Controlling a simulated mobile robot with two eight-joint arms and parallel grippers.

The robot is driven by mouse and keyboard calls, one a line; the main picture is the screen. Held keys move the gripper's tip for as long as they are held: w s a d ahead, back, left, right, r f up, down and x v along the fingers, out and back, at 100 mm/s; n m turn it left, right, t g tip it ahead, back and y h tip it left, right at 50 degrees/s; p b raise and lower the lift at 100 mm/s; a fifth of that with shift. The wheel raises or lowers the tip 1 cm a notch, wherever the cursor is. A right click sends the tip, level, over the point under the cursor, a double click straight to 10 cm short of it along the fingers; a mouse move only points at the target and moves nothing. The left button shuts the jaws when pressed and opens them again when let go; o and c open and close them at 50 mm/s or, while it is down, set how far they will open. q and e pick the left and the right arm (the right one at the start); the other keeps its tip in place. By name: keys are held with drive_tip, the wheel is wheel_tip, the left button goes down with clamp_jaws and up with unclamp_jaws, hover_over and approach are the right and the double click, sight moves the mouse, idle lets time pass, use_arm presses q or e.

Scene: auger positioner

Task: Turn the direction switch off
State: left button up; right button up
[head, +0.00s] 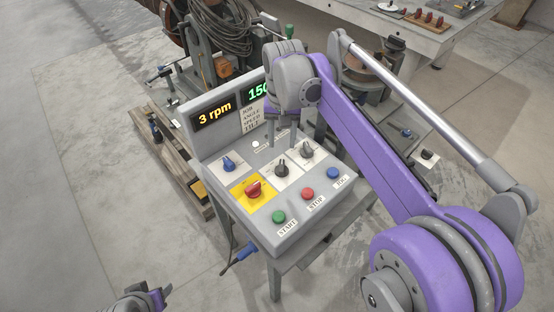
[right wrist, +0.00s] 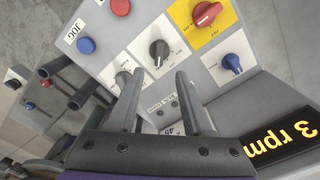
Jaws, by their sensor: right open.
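The control box (head: 215,141) carries several knobs, and I cannot read which is the direction switch. A black knob on a white plate (head: 281,170) sits mid-panel; in the right wrist view (right wrist: 159,52) it lies just beyond and between my fingertips. A blue knob (head: 228,163) and a red knob on a yellow plate (head: 254,189) are to the left. My right gripper (head: 284,143) is open and empty above the panel. My left gripper (head: 152,299) shows partly at the bottom left.
Green START (head: 279,217), red STOP (head: 307,195) and blue JOG (head: 333,173) buttons line the panel's front edge. An orange "3 rpm" display (head: 214,115) stands on the upright back, with a green display beside it. Machinery stands behind; floor is clear at left.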

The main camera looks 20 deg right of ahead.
sight(282, 165)
wheel_tip(282, 165, down, 10)
drive_tip(key=shift+r+b, duration=0.1)
drive_tip(key=shift+b, duration=0.25)
clamp_jaws()
